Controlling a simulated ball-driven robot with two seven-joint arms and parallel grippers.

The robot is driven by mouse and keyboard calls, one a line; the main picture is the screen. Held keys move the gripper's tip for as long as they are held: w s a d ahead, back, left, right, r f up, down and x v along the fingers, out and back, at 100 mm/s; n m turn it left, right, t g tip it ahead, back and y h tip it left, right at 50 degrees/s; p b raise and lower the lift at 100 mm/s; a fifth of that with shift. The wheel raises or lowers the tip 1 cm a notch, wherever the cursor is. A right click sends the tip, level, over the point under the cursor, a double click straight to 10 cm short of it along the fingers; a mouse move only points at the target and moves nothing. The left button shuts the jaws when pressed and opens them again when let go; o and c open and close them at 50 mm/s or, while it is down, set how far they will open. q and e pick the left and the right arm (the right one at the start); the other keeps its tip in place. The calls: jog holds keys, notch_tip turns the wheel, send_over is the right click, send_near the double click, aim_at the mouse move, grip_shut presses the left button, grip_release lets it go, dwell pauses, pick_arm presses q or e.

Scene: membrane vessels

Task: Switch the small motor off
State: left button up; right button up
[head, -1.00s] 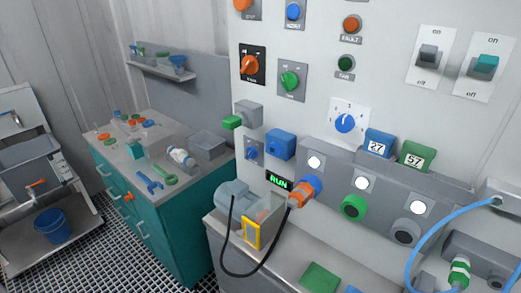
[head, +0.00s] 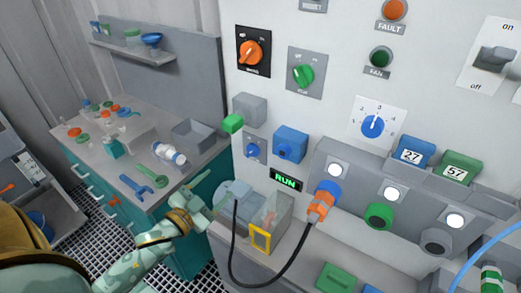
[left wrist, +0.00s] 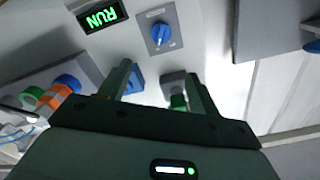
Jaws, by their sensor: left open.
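The small grey motor (head: 236,194) sits on the ledge below the lit green RUN display (head: 286,182), which also shows upside down in the left wrist view (left wrist: 102,16). A small blue rotary knob (head: 254,151) on a grey plate is on the panel up and left of the display. The knob shows in the left wrist view (left wrist: 161,34) beyond the fingers. A black cable (head: 235,250) runs from the motor to an orange plug (head: 321,206) in a blue socket. My left gripper (head: 203,203) is open and empty, left of the motor. My right gripper is out of view.
A grey box with a green end (head: 233,123) and a blue box (head: 291,144) stick out near the knob. A clear guard with a yellow frame (head: 260,239) stands by the motor. A teal workbench (head: 88,150) with tools is at left.

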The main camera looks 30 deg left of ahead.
aim_at(250, 153)
pick_arm(q)
jog(key=w, duration=1)
jog(key=w+d, duration=0.1)
jog(key=w, duration=0.4)
jog(key=shift+w+d+b, duration=0.1)
jog(key=shift+w+b, duration=0.25)
jog(key=shift+b, duration=0.05)
jog(key=c, duration=1)
